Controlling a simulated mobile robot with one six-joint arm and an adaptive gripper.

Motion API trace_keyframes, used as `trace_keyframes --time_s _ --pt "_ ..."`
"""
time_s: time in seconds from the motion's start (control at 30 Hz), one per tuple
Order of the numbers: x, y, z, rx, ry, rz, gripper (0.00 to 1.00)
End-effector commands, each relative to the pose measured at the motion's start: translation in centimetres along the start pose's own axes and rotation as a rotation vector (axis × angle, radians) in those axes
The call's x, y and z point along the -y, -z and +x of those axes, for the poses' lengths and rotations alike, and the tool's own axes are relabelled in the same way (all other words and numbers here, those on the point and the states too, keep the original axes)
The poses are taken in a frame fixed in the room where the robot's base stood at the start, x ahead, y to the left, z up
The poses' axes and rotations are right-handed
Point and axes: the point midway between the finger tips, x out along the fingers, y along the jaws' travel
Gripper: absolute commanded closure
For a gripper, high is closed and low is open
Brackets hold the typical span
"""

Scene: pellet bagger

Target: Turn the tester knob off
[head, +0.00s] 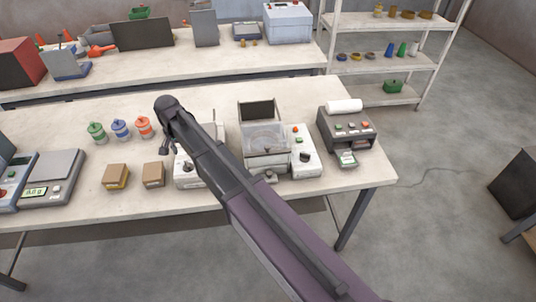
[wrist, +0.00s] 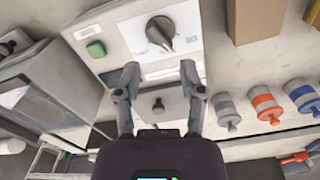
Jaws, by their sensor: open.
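The tester (head: 187,172) is a pale box on the bench, partly hidden behind my arm in the head view. In the wrist view its panel (wrist: 112,45) shows a grey pointer knob (wrist: 160,33) on a white dial plate, with a green button (wrist: 96,49) beside it. The knob's pointer lies slanted in the picture; its labels are too small to read. My gripper (wrist: 159,70) is open and empty. Its fingertips are apart, and the knob appears just beyond the gap between them. I cannot tell how far they are above the panel. In the head view my gripper (head: 165,148) is above the tester's left side.
A machine with a clear cover (head: 265,137) and a second knob box (head: 301,150) stand right of the tester. A printer (head: 348,128) is farther right. Lidded jars (head: 121,129) and cardboard boxes (head: 153,174) stand left.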

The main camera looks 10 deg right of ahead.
Motion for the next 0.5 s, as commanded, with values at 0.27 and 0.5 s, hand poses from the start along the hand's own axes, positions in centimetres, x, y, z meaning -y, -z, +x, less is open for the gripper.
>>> trace_keyframes --time_s 0.27,0.5 --pt "0.0 0.0 -2.8 0.000 0.000 0.000 0.49" --pt "0.0 0.0 -4.8 0.000 0.000 0.000 0.49"
